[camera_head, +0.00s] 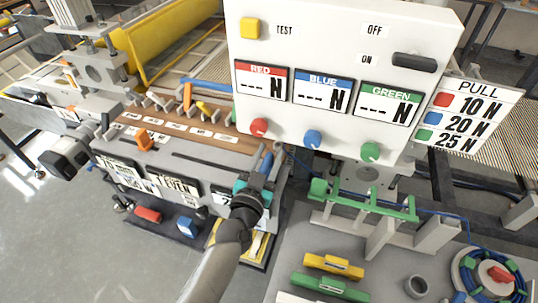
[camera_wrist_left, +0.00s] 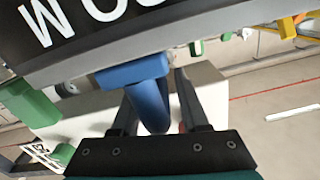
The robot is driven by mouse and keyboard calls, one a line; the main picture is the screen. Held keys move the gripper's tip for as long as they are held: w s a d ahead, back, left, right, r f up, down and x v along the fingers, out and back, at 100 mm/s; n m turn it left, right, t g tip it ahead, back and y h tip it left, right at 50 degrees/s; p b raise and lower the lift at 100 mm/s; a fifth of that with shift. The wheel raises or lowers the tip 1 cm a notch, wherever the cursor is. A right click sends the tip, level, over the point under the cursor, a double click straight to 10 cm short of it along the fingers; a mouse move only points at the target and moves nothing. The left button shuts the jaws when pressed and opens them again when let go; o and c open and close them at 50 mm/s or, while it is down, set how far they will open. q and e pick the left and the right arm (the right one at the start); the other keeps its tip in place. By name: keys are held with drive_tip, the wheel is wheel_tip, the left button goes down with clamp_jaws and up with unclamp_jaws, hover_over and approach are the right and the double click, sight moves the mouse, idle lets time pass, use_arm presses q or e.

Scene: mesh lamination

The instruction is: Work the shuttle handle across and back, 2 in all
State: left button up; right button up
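A blue handle (camera_wrist_left: 150,95) hangs below the edge of a dark labelled panel (camera_wrist_left: 95,25) in the left wrist view. My left gripper (camera_wrist_left: 157,105) has its two dark fingers apart, one on each side of this handle. I see no clear grip on it. In the head view my left gripper (camera_head: 266,166) is at the right end of the machine's front, with blue parts beside its fingers. An orange handle (camera_head: 145,141) stands at the machine's front edge. I cannot tell which one is the shuttle handle. My right gripper is out of view.
A white control panel (camera_head: 335,65) with red, blue and green knobs stands over the machine's right. A PULL sign (camera_head: 468,112) is beside it. The grey table (camera_head: 400,255) at lower right carries yellow and green bars, a grey cup and a coiled blue hose. Open floor lies lower left.

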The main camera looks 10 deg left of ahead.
use_arm(q)
clamp_jaws()
drive_tip(key=shift+a, duration=0.1)
idle(1.1)
